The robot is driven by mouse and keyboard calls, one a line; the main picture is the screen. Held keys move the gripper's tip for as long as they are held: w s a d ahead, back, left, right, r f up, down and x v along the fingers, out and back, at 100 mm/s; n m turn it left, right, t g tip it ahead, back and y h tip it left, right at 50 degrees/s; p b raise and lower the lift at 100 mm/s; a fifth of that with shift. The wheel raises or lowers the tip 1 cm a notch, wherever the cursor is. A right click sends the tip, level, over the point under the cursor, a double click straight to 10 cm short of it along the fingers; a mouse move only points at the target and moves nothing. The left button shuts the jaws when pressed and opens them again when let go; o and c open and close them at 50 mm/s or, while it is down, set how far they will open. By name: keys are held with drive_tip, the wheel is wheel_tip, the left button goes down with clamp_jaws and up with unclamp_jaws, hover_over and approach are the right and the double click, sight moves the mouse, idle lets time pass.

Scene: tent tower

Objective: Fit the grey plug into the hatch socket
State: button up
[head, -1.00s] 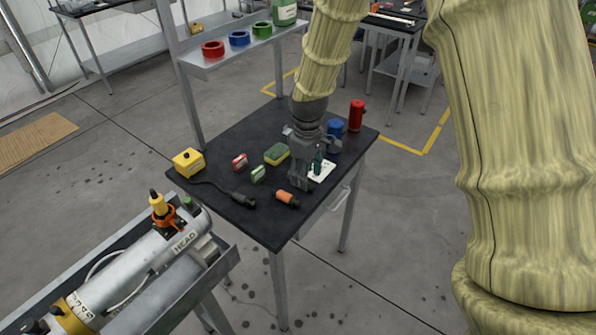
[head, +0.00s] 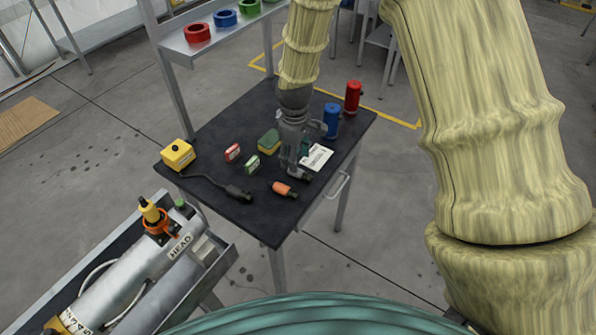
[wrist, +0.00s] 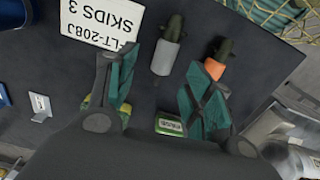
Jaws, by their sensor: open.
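The grey plug (wrist: 167,52), with a black end, lies on the dark table in the wrist view, just beyond and between the fingertips of my gripper (wrist: 162,60). The teal fingers are apart with nothing held between them. In the head view my gripper (head: 292,170) points down over the table, and the plug is small and partly hidden beside its tips. I cannot make out the hatch socket; a grey cylinder (head: 128,280) marked HEAD lies in a trough at lower left, with an orange ring and yellow fitting on it.
An orange plug (head: 284,189) lies close to the grey one. A black cable connector (head: 238,193), yellow box (head: 178,155), small packs, a sponge (head: 269,141) and a white label card (head: 316,157) share the table. Blue (head: 331,120) and red (head: 353,97) canisters stand behind.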

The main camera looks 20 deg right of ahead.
drive_tip(key=shift+s+f+p, duration=0.2)
drive_tip(key=shift+p, duration=0.1)
drive_tip(key=shift+s+d+f+p, duration=0.1)
drive_tip(key=shift+s+f+p, duration=0.05)
drive_tip(key=shift+f+p, duration=0.4)
drive_tip(key=shift+s+d+f+p, duration=0.15)
drive_tip(key=shift+f+p, duration=0.15)
drive_tip(key=shift+f, duration=0.35)
drive_tip(key=shift+a+f+p, duration=0.1)
drive_tip(key=shift+f+p, duration=0.2)
drive_tip(key=shift+f, duration=0.9)
drive_tip(key=c, duration=1.1)
drive_tip(key=shift+r, duration=0.1)
